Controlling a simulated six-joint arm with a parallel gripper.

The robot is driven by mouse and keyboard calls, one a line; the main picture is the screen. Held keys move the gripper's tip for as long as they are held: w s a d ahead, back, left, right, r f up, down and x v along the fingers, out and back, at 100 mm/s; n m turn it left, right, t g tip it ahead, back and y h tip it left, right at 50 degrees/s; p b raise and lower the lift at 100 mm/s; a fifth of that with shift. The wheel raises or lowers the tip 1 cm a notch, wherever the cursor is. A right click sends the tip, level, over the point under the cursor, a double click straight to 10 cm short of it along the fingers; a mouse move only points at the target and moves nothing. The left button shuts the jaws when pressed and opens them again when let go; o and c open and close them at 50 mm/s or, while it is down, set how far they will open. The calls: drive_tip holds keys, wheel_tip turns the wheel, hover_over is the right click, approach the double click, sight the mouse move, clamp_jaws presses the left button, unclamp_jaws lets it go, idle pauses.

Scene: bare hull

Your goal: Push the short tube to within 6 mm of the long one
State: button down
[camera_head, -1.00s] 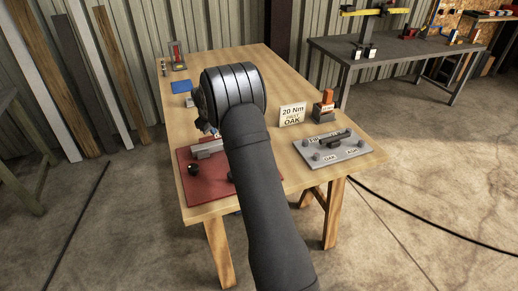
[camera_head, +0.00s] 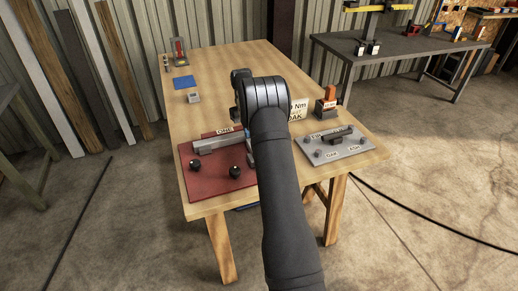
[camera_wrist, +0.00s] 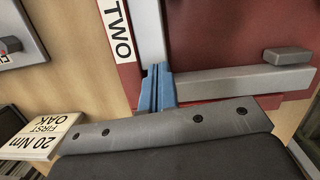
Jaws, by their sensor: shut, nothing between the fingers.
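A grey square tube (camera_head: 220,143) lies across the back of the red board (camera_head: 212,180), near a label "ONE". In the wrist view it runs sideways as the horizontal tube (camera_wrist: 235,83). A second grey tube (camera_wrist: 148,32) runs upward there, beside a label "TWO", roughly at right angles to the first. My gripper's blue fingers (camera_wrist: 158,88) are shut and empty at the corner where the tubes come near each other. They hide the gap between the tubes, and I cannot tell whether they touch either. My arm covers most of the second tube in the head view, so the lengths cannot be compared.
Two black knobs (camera_head: 235,172) stand on the red board. A small grey block (camera_wrist: 287,56) sits beside the horizontal tube. A "20 Nm FIRST OAK" card (camera_wrist: 42,136) stands close to my gripper. A grey plate (camera_head: 338,150) with pegs lies to the right. The table's middle is mostly clear.

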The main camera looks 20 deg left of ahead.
drive_tip(key=s+d, duration=0.4)
drive_tip(key=d, duration=0.1)
drive_tip(key=s+d, duration=0.2)
drive_tip(key=shift+s+d+f, duration=0.15)
drive_tip(key=shift+d+f, duration=0.25)
drive_tip(key=shift+f, duration=0.45)
drive_tip(key=shift+f, duration=0.1)
drive_tip(key=shift+w+a, duration=0.75)
drive_tip(key=shift+a, duration=0.3)
drive_tip(key=shift+a+r, duration=0.1)
drive_tip(key=shift+r, duration=0.6)
drive_tip(key=shift+w+a, duration=1.3)
drive_tip(key=shift+a, duration=0.25)
drive_tip(key=shift+w+a, duration=1.25)
drive_tip(key=shift+a, duration=0.3)
drive_tip(key=shift+w+a, duration=1.3)
drive_tip(key=shift+a, duration=0.25)
